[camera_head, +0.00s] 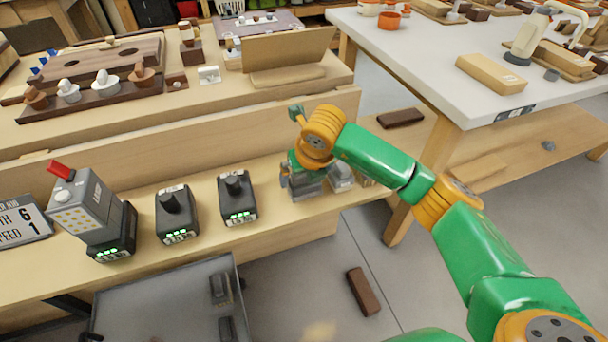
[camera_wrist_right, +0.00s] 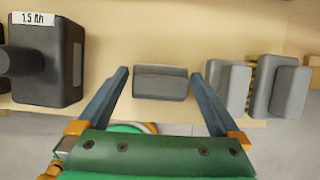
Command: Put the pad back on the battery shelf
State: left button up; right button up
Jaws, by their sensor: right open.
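The battery shelf (camera_head: 150,262) runs along the front of the cabinet bench, with two black batteries (camera_head: 177,214) (camera_head: 238,198) standing on it. In the right wrist view, a small dark grey block (camera_wrist_right: 160,82), which appears to be the pad, lies on the shelf near its front edge. My right gripper (camera_wrist_right: 160,73) is open, with one finger on each side of this block and a gap to each. In the head view my right gripper (camera_head: 305,178) is low over the right part of the shelf and mostly hides the block. My left gripper is not in view.
Grey blocks (camera_wrist_right: 228,86) stand close to the right finger, and a battery (camera_wrist_right: 45,60) stands to the left. A grey tool with a red top (camera_head: 80,205) stands at the shelf's left. A brown block (camera_head: 363,290) lies on the floor. A white-topped table (camera_head: 450,90) stands right.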

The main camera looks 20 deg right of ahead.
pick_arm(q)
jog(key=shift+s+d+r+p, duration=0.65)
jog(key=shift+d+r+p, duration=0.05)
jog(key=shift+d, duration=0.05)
pick_arm(e)
jog(key=v, duration=1.1)
jog(key=shift+s+r, duration=0.15)
jog(key=shift+r, duration=0.2)
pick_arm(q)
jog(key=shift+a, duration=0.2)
pick_arm(e)
jog(key=shift+s, duration=0.1)
